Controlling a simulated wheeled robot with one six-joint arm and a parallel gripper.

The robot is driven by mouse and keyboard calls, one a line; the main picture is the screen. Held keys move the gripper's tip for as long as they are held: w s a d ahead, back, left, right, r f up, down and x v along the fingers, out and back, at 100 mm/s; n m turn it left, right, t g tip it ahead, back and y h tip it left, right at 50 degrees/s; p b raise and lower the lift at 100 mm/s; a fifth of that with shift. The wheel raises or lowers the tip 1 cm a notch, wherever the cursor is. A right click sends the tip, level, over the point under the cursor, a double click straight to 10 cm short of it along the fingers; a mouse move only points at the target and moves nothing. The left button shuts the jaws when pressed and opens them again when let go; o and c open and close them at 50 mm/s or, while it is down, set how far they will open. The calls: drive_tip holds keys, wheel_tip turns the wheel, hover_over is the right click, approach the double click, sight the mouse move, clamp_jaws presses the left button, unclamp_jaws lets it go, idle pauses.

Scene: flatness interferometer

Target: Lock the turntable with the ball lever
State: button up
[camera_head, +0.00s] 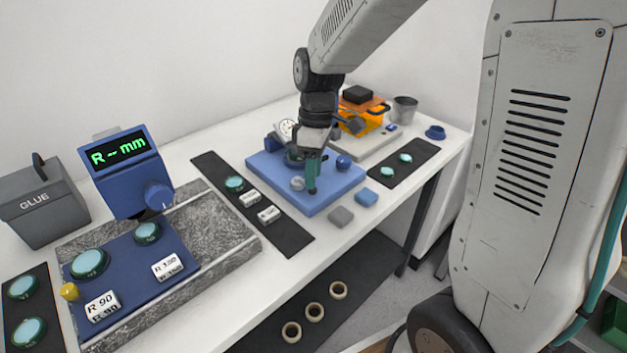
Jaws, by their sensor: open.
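A blue base plate (258,167) lies on the bench in the middle of the view, with a round dial gauge (287,129) at its back. My gripper (312,186) points down over this plate, its teal fingers low near the surface. It is open, and nothing shows held in it. A pale grey ball (297,183) sits just left of the fingers, and a blue ball knob (343,161) stands to their right. I cannot tell which ball belongs to the lever. The turntable is mostly hidden behind my gripper, and its lock state does not show.
Orange equipment (361,122) and a metal cup (404,109) stand behind. A display (120,152) stands left.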

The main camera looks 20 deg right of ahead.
sight(304, 186)
drive_tip(key=shift+s+a+f, duration=0.1)
drive_tip(key=shift+f, duration=0.6)
drive_tip(key=shift+s+a+f, duration=0.1)
drive_tip(key=shift+f, duration=0.55)
clamp_jaws()
